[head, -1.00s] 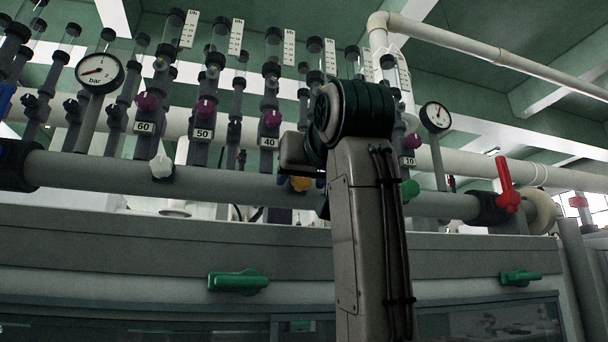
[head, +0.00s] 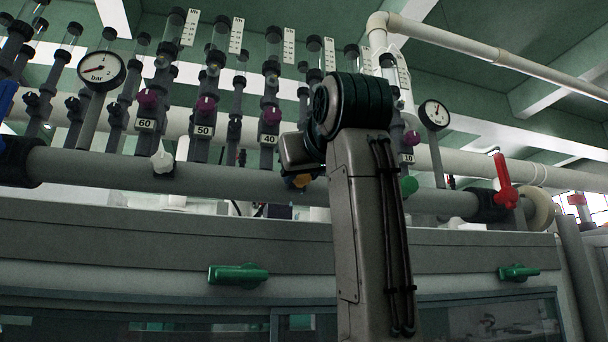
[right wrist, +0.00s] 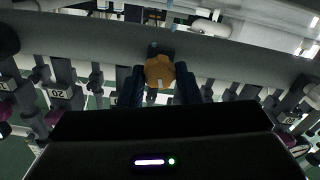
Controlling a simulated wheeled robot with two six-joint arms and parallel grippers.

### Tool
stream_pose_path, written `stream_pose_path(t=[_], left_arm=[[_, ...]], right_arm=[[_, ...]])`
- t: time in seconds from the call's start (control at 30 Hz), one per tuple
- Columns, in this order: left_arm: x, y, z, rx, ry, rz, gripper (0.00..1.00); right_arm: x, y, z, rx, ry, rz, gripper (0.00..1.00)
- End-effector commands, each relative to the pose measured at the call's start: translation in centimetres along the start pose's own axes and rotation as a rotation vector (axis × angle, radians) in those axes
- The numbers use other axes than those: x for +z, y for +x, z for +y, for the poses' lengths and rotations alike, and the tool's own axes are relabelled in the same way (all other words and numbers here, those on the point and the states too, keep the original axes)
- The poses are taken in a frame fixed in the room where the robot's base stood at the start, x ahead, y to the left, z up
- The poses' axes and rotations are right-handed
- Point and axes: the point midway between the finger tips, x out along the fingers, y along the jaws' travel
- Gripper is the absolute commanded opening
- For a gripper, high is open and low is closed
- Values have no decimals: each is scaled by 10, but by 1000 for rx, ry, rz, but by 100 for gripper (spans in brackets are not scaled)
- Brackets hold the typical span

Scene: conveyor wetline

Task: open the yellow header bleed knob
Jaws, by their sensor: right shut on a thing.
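A pale mark shows on the knob's face. My left gripper is not in view.
A white knob (head: 162,160) and a green knob (head: 408,186) are on the same pipe. A red-handled valve (head: 504,180) is at the right. Flow tubes with purple knobs (head: 206,104) rise behind. Green handles (head: 238,276) sit on the cabinet front below.

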Motion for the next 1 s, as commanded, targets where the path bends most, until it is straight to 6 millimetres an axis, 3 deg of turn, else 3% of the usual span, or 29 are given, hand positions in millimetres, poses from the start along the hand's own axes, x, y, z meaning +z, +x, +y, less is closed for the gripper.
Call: stream_pose_path(t=[1.0], left_arm=[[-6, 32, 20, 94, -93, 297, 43]], right_arm=[[3, 0, -3, 1, -962, 1, 7]])
